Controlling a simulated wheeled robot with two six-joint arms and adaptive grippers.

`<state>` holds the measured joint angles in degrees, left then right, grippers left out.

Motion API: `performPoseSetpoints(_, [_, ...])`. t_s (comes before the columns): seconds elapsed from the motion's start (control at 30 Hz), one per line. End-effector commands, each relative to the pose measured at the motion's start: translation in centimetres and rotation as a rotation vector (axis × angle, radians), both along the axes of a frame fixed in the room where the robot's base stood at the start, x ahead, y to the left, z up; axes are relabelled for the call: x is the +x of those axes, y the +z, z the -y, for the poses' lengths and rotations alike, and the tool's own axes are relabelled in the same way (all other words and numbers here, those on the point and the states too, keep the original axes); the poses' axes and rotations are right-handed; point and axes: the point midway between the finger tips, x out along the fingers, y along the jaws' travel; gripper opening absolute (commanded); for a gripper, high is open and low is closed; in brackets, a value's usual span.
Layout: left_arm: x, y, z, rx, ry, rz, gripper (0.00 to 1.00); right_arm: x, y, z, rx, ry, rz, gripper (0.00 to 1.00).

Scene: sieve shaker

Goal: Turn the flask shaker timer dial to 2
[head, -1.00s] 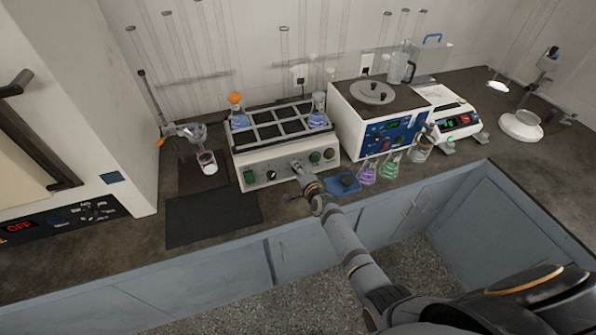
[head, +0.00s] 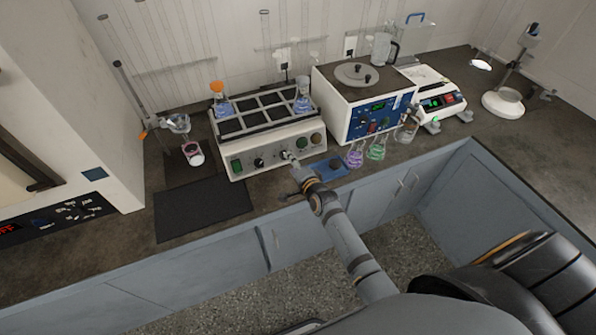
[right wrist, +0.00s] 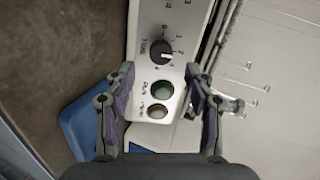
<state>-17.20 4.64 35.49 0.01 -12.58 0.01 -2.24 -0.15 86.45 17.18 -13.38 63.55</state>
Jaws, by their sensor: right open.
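The flask shaker (head: 235,145) is a white box with a black rack on top and knobs and buttons on its front. In the right wrist view its black timer dial (right wrist: 161,52), lettered TIME, has a white mark toward picture right. Small numerals surround it; I cannot read surely which one it meets. A green button (right wrist: 162,88) and a brown button (right wrist: 157,112) sit below it. My right gripper (right wrist: 159,74) is open and empty, fingers on either side of the panel, with the dial just beyond the tips. In the head view my right gripper (head: 289,160) is at the shaker front. My left gripper is out of view.
A second black knob (head: 259,162) sits left of the gripper. A blue object (head: 330,167) lies right of it, near coloured flasks (head: 355,156). A dark mat (head: 203,208) lies front left. A white and blue device (head: 340,110) stands right of the shaker.

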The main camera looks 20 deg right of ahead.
Motion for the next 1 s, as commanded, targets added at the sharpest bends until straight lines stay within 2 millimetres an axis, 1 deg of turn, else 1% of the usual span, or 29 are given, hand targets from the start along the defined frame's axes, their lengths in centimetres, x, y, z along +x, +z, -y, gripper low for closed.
performPoseSetpoints(0.03, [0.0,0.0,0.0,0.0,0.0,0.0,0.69,-1.2,0.3,0.1,-0.002,0.001,0.0,0.54])
performPoseSetpoints(0.1, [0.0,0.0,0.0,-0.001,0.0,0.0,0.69,-2.7,0.8,0.2,-0.001,0.0,-0.001,0.54])
performPoseSetpoints(0.2, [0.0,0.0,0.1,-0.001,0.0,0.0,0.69,-4.3,1.4,0.3,-0.001,0.0,0.001,0.54])
performPoseSetpoints(0.3, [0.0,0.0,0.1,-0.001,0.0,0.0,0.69,-5.2,1.8,0.4,0.0,0.0,0.001,0.54])
performPoseSetpoints(0.43, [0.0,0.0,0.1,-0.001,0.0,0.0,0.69,-5.6,1.9,0.4,0.0,0.0,0.001,0.54])
performPoseSetpoints(0.87, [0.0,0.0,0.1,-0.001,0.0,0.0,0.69,-5.6,1.9,0.4,0.0,0.0,0.001,0.54])
performPoseSetpoints(0.97, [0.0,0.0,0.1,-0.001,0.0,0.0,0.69,-6.1,1.8,0.3,-0.049,0.024,-0.024,0.54])
performPoseSetpoints(1.0, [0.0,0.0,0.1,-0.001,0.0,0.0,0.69,-6.8,1.6,0.3,-0.105,0.055,-0.057,0.54])
